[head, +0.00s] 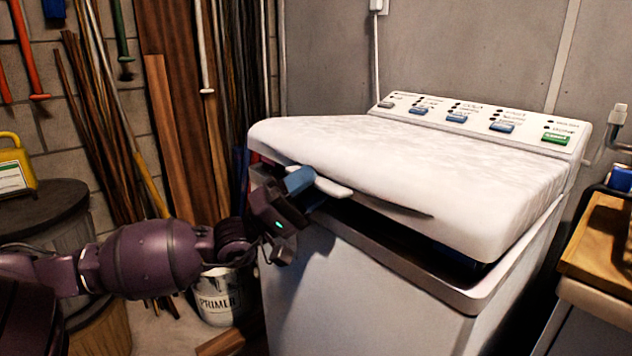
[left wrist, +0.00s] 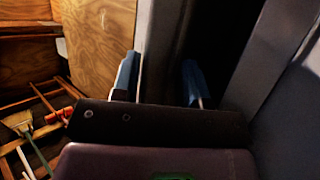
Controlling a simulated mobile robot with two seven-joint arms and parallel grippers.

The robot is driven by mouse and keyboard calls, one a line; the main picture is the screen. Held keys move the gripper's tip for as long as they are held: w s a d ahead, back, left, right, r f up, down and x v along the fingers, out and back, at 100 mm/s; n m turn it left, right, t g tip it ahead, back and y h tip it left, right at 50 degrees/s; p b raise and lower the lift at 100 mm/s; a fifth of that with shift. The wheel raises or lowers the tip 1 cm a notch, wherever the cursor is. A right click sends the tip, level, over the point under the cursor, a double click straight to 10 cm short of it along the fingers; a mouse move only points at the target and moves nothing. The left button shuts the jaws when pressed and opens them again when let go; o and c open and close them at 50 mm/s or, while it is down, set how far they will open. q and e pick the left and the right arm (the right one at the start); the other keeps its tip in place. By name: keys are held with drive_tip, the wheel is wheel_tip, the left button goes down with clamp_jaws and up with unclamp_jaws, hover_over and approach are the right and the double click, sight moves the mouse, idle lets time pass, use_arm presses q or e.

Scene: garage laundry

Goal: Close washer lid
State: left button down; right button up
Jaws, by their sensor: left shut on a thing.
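The white washer (head: 370,285) stands at centre right in the head view. Its thick white lid (head: 420,165) is slightly raised, with a dark gap under its front edge. A pale handle (head: 333,188) sticks out from the lid's front left edge. My left gripper (head: 304,184), with blue fingertips, is shut on the lid at this handle. In the left wrist view the two blue fingertips (left wrist: 158,80) stand apart, with a pale edge and a dark gap between them; the exact contact is hard to see. My right gripper is not in view.
The control panel (head: 485,120) with blue and green buttons runs behind the lid. A wooden-topped cabinet (head: 592,250) stands close on the right. A primer bucket (head: 215,298) is on the floor beside the washer. A dark barrel (head: 45,215) and leaning boards (head: 175,130) are on the left.

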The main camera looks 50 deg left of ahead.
use_arm(q)
drive_tip(key=shift+w+a, duration=0.1)
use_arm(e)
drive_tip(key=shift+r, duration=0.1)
use_arm(q)
drive_tip(key=c, duration=0.9)
unclamp_jaws()
drive_tip(key=shift+w+f, duration=0.1)
drive_tip(key=shift+w, duration=0.05)
drive_tip(key=shift+o, duration=0.5)
drive_tip(key=shift+w+f, duration=0.15)
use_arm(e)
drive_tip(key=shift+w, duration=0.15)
use_arm(q)
drive_tip(key=shift+s, duration=0.2)
drive_tip(key=p+v, duration=0.1)
drive_tip(key=v, duration=0.9)
drive_tip(key=shift+s+f, duration=0.2)
drive_tip(key=shift+f, duration=0.05)
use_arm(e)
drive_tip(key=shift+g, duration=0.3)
use_arm(q)
drive_tip(key=shift+a, duration=0.1)
